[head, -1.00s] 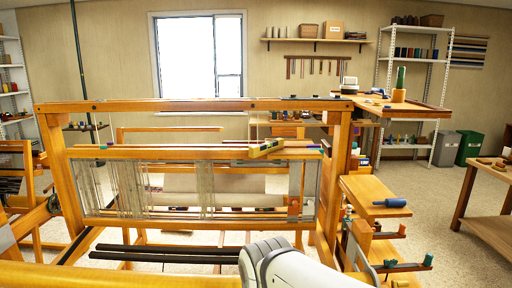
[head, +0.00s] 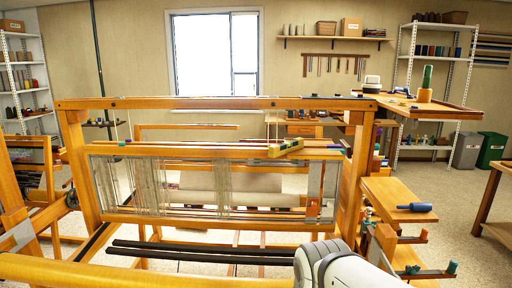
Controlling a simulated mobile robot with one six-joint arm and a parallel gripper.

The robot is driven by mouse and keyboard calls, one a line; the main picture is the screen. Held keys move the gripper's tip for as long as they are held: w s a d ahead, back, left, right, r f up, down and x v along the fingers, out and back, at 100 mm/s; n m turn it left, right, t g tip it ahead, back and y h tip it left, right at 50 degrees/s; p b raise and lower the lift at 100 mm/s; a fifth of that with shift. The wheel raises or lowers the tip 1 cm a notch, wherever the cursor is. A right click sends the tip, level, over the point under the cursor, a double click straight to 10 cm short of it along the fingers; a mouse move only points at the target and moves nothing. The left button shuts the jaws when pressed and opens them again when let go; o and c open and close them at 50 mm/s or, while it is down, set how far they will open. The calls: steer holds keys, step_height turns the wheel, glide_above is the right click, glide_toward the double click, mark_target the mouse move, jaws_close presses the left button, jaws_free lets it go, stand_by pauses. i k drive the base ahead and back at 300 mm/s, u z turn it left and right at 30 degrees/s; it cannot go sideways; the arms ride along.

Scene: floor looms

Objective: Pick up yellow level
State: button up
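The yellow level (head: 286,147) looks like a short yellow bar with dark parts. It lies slightly tilted across the upper wooden beam (head: 190,151) of the floor loom, right of the middle. Nothing covers it in this view. My white and grey arm link (head: 335,268) shows at the bottom, below and right of the level and well apart from it. My gripper is out of view, so its opening and contents are hidden.
Heddles and cords hang below the beam. A wooden side shelf (head: 385,190) with a blue tool (head: 414,207) stands to the right. Open floor (head: 460,225) lies farther right.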

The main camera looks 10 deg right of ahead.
mark_target(275, 150)
steer(key=u, duration=0.05)
steer(key=i, duration=0.95)
steer(key=z, duration=0.1)
